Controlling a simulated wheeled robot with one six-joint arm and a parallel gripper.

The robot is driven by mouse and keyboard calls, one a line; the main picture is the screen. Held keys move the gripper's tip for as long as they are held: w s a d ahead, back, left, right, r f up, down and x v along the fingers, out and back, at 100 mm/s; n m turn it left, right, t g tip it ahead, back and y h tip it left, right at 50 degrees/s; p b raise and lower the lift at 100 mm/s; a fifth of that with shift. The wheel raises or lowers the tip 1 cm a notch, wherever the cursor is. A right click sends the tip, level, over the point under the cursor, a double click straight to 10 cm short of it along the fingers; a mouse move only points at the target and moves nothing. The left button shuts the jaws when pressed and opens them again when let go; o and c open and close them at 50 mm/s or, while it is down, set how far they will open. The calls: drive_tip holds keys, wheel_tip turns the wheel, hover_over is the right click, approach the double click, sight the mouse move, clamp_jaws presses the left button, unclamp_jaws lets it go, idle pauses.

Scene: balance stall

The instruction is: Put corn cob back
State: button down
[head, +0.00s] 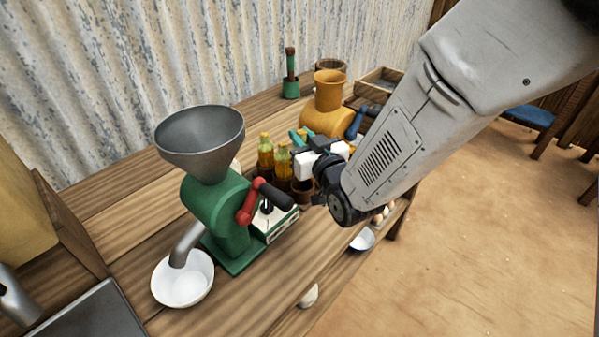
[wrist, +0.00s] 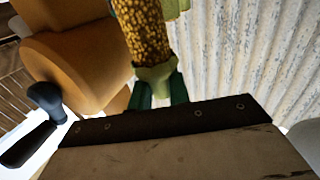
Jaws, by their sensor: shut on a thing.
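The corn cob (wrist: 146,32) shows in the wrist view at top centre, with yellow-brown kernels and a pale green base (wrist: 156,72). My gripper (wrist: 159,88) is shut on it, its teal fingers at either side of the green base. In the head view my gripper (head: 301,138) is over the middle of the bench, close to the amber bottles and left of the orange machine. I cannot make out the cob there. The cob's upper end is cut off by the top edge of the wrist view.
A green hand mill (head: 222,215) with a grey funnel (head: 200,140) and red crank stands left of my gripper, a white bowl (head: 183,285) under its spout. Amber bottles (head: 266,158) and an orange machine (head: 325,112) stand nearby.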

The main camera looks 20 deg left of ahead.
drive_tip(key=shift+f, duration=3.15)
drive_tip(key=c, duration=1.3)
unclamp_jaws()
drive_tip(key=shift+f, duration=0.1)
